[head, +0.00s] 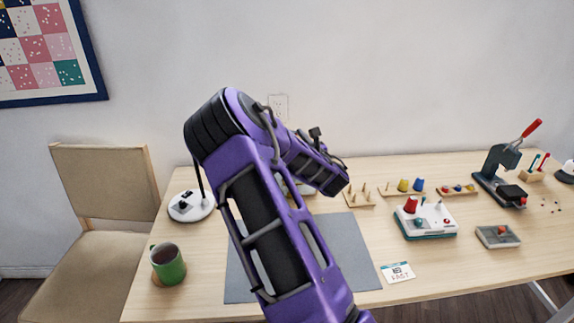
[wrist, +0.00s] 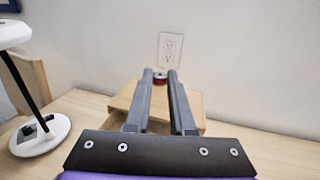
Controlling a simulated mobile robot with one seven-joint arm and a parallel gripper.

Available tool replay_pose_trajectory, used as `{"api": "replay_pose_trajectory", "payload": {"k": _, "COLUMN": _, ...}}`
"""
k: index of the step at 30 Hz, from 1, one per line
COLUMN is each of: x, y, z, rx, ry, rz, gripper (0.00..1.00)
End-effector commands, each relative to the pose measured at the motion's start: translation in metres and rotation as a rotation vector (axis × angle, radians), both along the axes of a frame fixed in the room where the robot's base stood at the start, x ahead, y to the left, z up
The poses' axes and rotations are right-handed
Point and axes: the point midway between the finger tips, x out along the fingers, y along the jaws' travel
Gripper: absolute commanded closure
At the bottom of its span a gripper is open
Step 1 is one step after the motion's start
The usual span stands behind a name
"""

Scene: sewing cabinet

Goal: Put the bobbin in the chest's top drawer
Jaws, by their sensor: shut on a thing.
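A small light-wood chest (wrist: 193,103) stands beyond and below the fingers, against the wall side of the table. The fingers cover its middle, and I cannot tell whether its top drawer is open. In the head view my own arm hides the gripper, the bobbin and most of the chest.
A white lamp (head: 190,206) stands left, near a green mug (head: 168,264). A grey mat (head: 350,250) lies in front. Spool racks (head: 403,187), a white-and-teal machine (head: 427,220) and a dark press (head: 500,170) stand right. The wall outlet (wrist: 171,49) is behind the chest.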

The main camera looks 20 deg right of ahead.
Motion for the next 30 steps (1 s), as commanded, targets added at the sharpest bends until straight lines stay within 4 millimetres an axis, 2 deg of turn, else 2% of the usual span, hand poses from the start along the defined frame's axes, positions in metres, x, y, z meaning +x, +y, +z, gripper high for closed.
{"api": "replay_pose_trajectory", "payload": {"k": 3, "x": 0.001, "y": -0.007, "z": 0.006, "rx": 0.001, "ry": 0.000, "rz": 0.000, "gripper": 1.00}}
{"api": "replay_pose_trajectory", "payload": {"k": 7, "x": 0.001, "y": -0.007, "z": -0.001, "rx": 0.001, "ry": 0.002, "rz": 0.000, "gripper": 1.00}}
{"api": "replay_pose_trajectory", "payload": {"k": 21, "x": 0.001, "y": -0.007, "z": -0.050, "rx": 0.001, "ry": 0.001, "rz": 0.000, "gripper": 1.00}}
{"api": "replay_pose_trajectory", "payload": {"k": 30, "x": 0.001, "y": -0.007, "z": -0.053, "rx": 0.002, "ry": 0.000, "rz": 0.000, "gripper": 1.00}}
